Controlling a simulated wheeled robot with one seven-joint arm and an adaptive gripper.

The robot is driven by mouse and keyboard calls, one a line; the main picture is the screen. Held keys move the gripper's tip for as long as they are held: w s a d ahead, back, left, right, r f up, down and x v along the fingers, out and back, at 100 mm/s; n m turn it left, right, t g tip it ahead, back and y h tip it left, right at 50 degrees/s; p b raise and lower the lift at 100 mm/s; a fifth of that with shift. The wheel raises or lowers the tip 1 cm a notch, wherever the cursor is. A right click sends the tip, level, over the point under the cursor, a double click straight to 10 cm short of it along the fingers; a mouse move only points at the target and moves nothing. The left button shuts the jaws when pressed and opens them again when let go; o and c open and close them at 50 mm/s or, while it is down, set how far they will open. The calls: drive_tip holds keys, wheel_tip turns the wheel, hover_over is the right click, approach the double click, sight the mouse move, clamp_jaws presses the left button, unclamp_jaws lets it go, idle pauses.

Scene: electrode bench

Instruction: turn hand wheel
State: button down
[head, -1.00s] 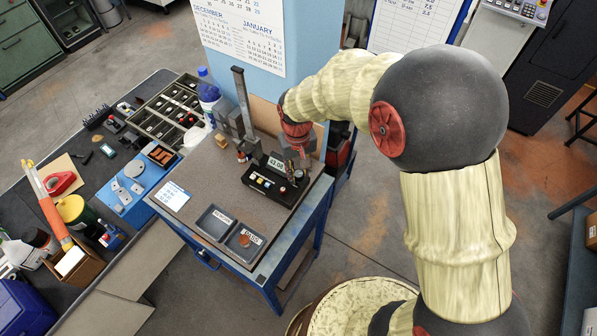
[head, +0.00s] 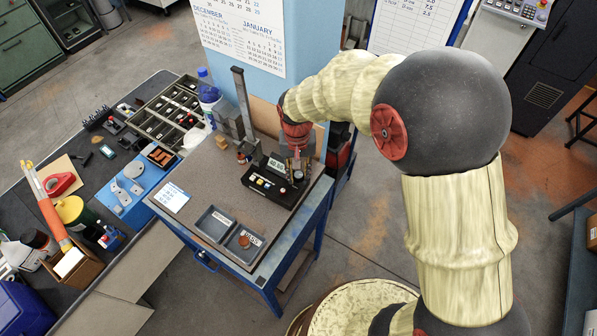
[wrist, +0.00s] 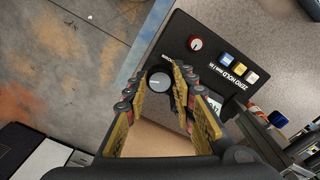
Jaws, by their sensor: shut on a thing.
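The hand wheel (wrist: 158,82) is a small round grey knob on the right end of the black control box (head: 262,189). In the wrist view it sits between the two fingertips of my gripper (wrist: 159,80), which is shut on its rim. In the head view my gripper (head: 296,164) reaches down from above over the right end of the box, and its fingers partly hide the wheel. A small lit display (head: 277,165) stands at the back of the box; its digits are too small to read surely.
Two small trays (head: 212,224) are in front, the right one holding a copper-coloured disc (head: 244,241).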

sight(297, 175)
drive_tip(key=c, duration=1.5)
unclamp_jaws()
wheel_tip(297, 175, up, 12)
drive_tip(key=shift+a, duration=0.15)
